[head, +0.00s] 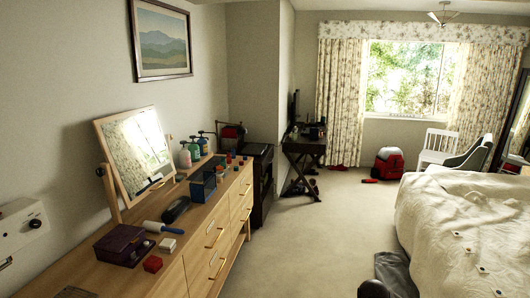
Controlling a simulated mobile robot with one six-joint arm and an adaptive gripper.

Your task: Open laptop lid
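I cannot make out a laptop for certain in the head view. A dark desk (305,147) with crossed legs stands at the back, left of the window. Small dark items lie on its top, too small to tell apart. An upright dark panel (295,106), perhaps a screen, shows by the wall there. My gripper cannot be seen. A dark rounded shape (374,289) shows at the bottom edge; I cannot tell what it is.
A wooden dresser (201,264) with a mirror and clutter runs along the left. A bed (470,225) fills the right. Carpet (310,225) between them is mostly clear. A red and dark bag (388,163) and a white chair (438,143) stand near the window.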

